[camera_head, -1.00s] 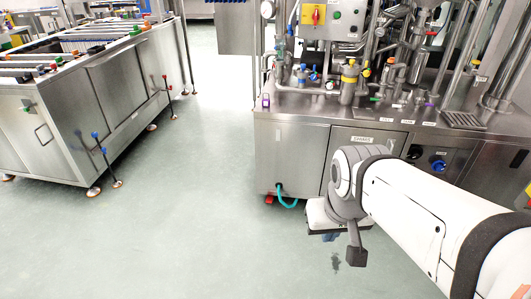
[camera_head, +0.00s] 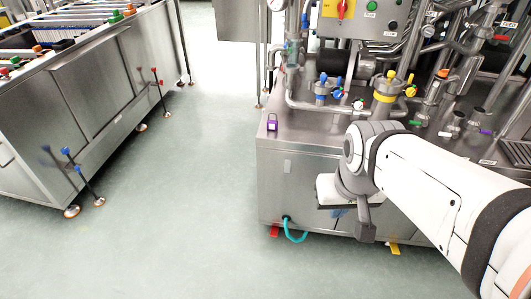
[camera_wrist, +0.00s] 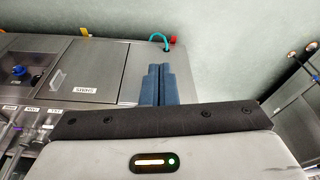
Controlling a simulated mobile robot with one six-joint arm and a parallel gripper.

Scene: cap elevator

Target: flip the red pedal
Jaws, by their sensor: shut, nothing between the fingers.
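The red pedal (camera_head: 273,231) sticks out at floor level under the front left corner of the steel machine, just left of a teal hose. In the wrist view the red pedal (camera_wrist: 173,40) is a small red patch at the machine's lower edge, beyond my fingers. My gripper (camera_wrist: 158,68) shows there as two blue fingers, shut together with nothing between them. In the head view my gripper is mostly hidden by my wrist; a bit of blue finger (camera_head: 337,213) shows to the right of the red pedal, apart from it.
The steel machine (camera_head: 290,180) fills the right side. A yellow pedal (camera_head: 394,248) lies to the right under it. The teal hose (camera_head: 291,234) loops beside the red pedal. A steel bench (camera_head: 105,85) stands at left, with clear floor between.

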